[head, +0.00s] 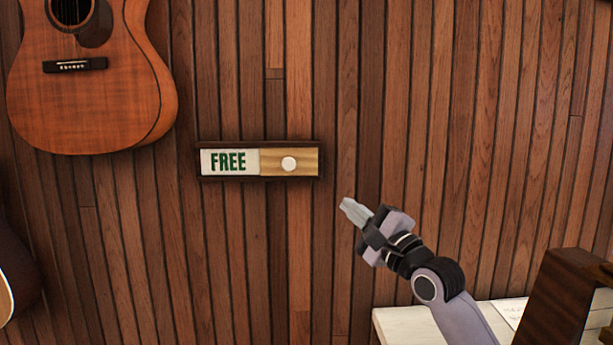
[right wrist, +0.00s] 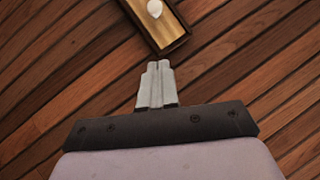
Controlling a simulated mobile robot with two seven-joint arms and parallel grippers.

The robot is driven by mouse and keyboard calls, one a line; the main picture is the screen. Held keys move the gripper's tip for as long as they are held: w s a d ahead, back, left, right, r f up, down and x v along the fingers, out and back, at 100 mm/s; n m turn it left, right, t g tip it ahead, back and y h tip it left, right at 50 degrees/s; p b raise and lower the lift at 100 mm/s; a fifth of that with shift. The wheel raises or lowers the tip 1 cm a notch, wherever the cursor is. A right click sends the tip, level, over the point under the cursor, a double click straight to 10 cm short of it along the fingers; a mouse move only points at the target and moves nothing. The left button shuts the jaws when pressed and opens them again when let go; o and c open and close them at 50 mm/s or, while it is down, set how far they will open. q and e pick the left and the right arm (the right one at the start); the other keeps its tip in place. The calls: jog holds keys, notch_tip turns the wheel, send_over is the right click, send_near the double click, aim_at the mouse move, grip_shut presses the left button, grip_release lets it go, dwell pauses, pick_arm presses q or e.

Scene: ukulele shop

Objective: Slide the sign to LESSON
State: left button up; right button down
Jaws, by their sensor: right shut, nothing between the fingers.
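The sign (head: 260,178) is a dark-framed slider on the wooden wall. Its left half shows a white panel reading FREE (head: 228,161) in green. A light wooden slide cover (head: 307,162) with a round white knob (head: 289,163) fills the right half. My right gripper (head: 349,206) is shut and empty, below and to the right of the sign, apart from it. In the right wrist view its closed fingers (right wrist: 157,72) point toward the sign's end, and the knob (right wrist: 155,8) shows at the top edge. No LESSON lettering is visible. My left gripper is not in view.
An acoustic guitar (head: 95,100) hangs on the wall at the upper left. Another guitar (head: 15,265) shows partly at the left edge. A pale tabletop (head: 400,322) and a dark wooden object (head: 556,300) stand at the lower right. The wall around the sign is clear.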

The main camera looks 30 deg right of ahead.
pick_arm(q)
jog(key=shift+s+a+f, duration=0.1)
pick_arm(e)
jog(key=p, duration=0.1)
send_near(305, 175)
notch_tip(305, 175, up, 2)
jog(key=w, duration=0.2)
jog(key=shift+w+a+r+p, duration=0.6)
jog(key=shift+w+a+r, duration=0.4)
jog(key=shift+a, duration=0.25)
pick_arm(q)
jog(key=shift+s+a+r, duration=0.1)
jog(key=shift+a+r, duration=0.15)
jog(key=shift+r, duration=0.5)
pick_arm(e)
jog(key=shift+w+a+r, duration=0.15)
jog(key=shift+w+a, duration=0.2)
jog(key=shift+a, duration=0.05)
jog(key=shift+a, duration=0.1)
